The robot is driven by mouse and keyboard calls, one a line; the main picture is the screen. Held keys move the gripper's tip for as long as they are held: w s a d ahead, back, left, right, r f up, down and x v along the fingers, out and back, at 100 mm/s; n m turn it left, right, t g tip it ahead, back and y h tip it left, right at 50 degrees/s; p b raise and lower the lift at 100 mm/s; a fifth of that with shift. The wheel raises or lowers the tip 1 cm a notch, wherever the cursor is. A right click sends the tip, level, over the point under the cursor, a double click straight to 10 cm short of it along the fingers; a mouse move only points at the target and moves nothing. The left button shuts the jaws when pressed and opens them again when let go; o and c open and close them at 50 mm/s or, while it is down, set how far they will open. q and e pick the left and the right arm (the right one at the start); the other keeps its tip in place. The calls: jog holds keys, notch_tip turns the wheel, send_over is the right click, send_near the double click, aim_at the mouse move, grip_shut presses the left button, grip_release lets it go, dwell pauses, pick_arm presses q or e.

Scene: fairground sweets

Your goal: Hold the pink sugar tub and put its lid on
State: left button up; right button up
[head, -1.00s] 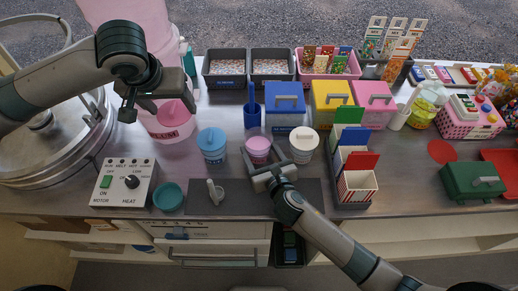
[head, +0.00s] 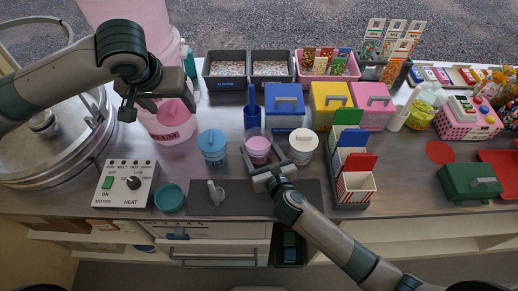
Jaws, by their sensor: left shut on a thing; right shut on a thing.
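The pink sugar tub (head: 257,152) stands upright on the counter, between the blue-lidded tub and the white-lidded tub. Its round top looks open, with pink inside. My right gripper (head: 262,157) reaches it from the front, with a finger on each side, shut on the tub. My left gripper (head: 150,103) is at the upper left, well apart from the tub and above the counter. It is shut on the pink lid (head: 172,107), which shows against a larger pink bucket; their edges are hard to tell apart, and the gripper hides part of the lid.
The blue tub (head: 212,150) and the white tub (head: 302,147) stand close on either side. A control box (head: 127,184) and a teal bowl (head: 169,197) are at the left. A grey mat (head: 235,200) lies in front; a carton rack (head: 350,180) is to the right.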

dwell(0.4)
pick_arm(q)
jog(key=w+d+f+m, duration=0.1)
jog(key=d+f, duration=0.3)
jog(key=d, duration=0.6)
jog(key=w+d+f+m+h, duration=0.1)
jog(key=w+d+f+m, duration=0.1)
jog(key=d, duration=0.8)
jog(key=x, duration=0.2)
jog(key=shift+f, duration=0.3)
jog(key=shift+w+f, duration=0.1)
jog(key=shift+f, duration=0.05)
jog(key=shift+f, duration=3.05)
jog(key=shift+f, duration=0.15)
jog(key=o, duration=1.4)
jog(key=shift+c, duration=0.2)
